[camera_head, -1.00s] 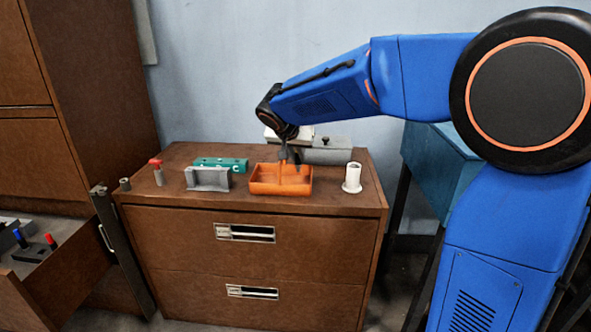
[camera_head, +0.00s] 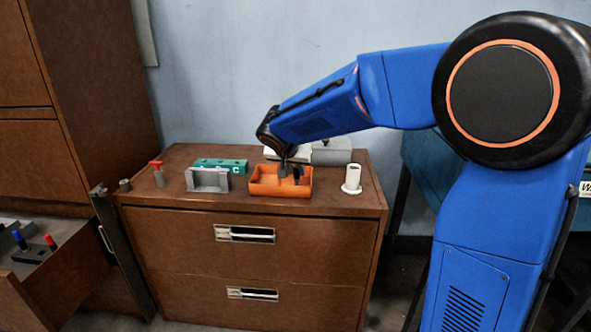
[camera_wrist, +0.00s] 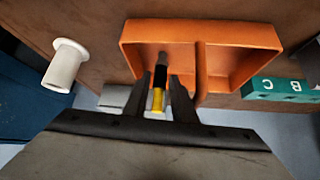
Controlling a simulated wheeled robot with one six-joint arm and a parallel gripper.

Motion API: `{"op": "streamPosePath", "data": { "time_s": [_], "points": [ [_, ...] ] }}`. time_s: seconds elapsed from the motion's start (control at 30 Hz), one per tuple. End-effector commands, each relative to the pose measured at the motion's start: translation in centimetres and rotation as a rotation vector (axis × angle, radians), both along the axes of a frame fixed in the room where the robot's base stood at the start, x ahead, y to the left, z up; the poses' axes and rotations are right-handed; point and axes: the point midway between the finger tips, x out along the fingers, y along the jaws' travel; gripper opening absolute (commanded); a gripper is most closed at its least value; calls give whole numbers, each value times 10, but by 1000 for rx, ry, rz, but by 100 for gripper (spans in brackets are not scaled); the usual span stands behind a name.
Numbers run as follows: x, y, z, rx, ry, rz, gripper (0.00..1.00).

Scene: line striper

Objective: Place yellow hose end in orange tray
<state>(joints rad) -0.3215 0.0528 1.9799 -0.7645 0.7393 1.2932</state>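The orange tray (camera_head: 262,189) sits on top of the brown cabinet, and its divider and walls show in the wrist view (camera_wrist: 230,34). My gripper (camera_head: 290,172) is low at the tray, fingers pointing down into it. In the wrist view the yellow hose end (camera_wrist: 157,101), with a black part and a grey tip, lies between the fingers (camera_wrist: 161,78). Its tip points into the tray compartment left of the divider. Narrow gaps seem to show beside it, so I cannot tell whether the fingers grip it. Whether it touches the tray floor is unclear.
On the cabinet top (camera_head: 330,207), a white flanged tube (camera_head: 352,179) stands right of the tray. A grey bracket (camera_head: 208,181), a green lettered block (camera_head: 222,165) and a red-topped post (camera_head: 157,174) stand to the left. A grey-white device (camera_head: 330,153) is behind.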

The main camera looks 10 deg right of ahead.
Motion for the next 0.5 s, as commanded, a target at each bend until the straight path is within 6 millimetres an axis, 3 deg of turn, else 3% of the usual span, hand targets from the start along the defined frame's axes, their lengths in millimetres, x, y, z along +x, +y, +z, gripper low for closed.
{"op": "streamPosePath", "data": {
  "time_s": [0.27,0.5],
  "points": [
    [0,0,3,0,-1,1,24],
    [-19,10,28,1,-3,2,24]
  ]
}}
